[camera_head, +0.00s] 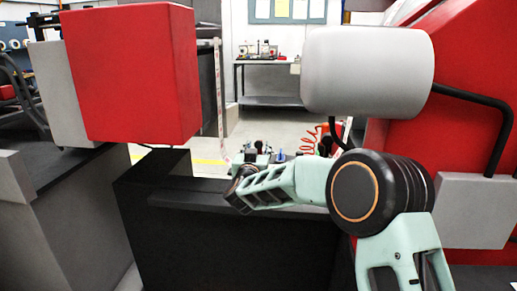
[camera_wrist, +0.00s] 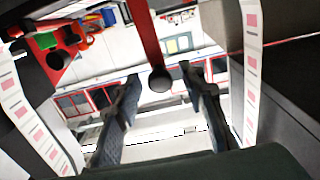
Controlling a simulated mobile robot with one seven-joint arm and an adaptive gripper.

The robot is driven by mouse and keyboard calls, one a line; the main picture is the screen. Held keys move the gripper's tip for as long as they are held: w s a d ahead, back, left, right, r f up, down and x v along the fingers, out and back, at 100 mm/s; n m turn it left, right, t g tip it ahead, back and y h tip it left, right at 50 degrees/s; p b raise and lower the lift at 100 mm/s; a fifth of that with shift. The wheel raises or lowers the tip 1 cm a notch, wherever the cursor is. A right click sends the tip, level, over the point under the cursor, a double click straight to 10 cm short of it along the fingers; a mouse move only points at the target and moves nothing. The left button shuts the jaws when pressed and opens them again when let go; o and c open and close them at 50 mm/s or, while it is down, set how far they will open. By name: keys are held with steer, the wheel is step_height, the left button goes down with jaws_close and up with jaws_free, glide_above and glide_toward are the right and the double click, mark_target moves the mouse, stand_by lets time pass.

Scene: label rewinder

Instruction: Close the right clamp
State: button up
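In the wrist view my gripper (camera_wrist: 160,78) is open, with one dark finger on each side. A red bar (camera_wrist: 146,35) with a dark round knob (camera_wrist: 159,80) at its lower end hangs from the top into the space between the fingertips. It looks like a clamp lever, but I cannot tell for certain that it is the right clamp. Gaps show on both sides of the knob, and its depth relative to the fingertips is unclear. In the head view my mint-green arm reaches left over a black machine part; the gripper and clamp cannot be made out there.
Label strips run at left (camera_wrist: 30,125) and right (camera_wrist: 250,75) in the wrist view. A dark machine body (camera_wrist: 285,90) stands close on the right. In the head view a red box (camera_head: 130,75) and a grey rounded housing (camera_head: 365,70) flank the arm. A workbench (camera_head: 268,65) stands behind.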

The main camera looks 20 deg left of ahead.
steer(key=shift+w+a, duration=0.1)
steer(key=shift+w, duration=0.6)
jaws_close()
